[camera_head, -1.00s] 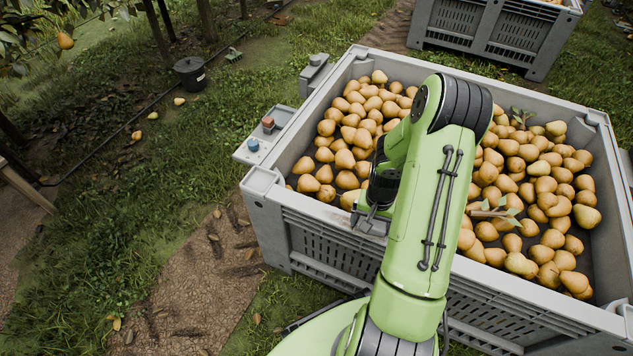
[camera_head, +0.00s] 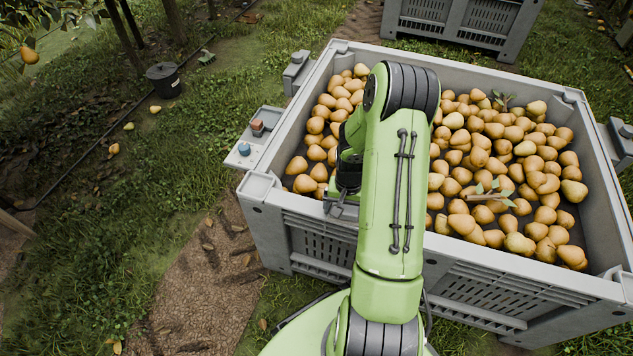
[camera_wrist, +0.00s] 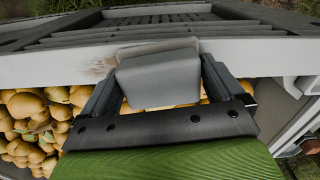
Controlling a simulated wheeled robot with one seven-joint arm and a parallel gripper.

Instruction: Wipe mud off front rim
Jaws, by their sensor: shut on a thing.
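The grey front rim of the near pear bin (camera_head: 300,204) runs under my gripper (camera_head: 340,204), left of the middle of that side. In the wrist view my gripper (camera_wrist: 157,76) is shut on a grey, soft-looking wiping pad (camera_wrist: 158,82). The pad lies over the pale front rim (camera_wrist: 45,70) and seems to touch it. A faint brown mud smear (camera_wrist: 103,62) shows on the rim just beside the pad, on its left in the wrist view. The rim under the pad is hidden. My arm hides part of the rim in the head view.
Many pears (camera_head: 490,150) fill the bin, with a leafy twig (camera_head: 487,194) on top. A side tray (camera_head: 250,142) with small red and blue items hangs at the bin's left. Another bin (camera_head: 460,25) stands behind. A black bucket (camera_head: 164,80) sits on the grass.

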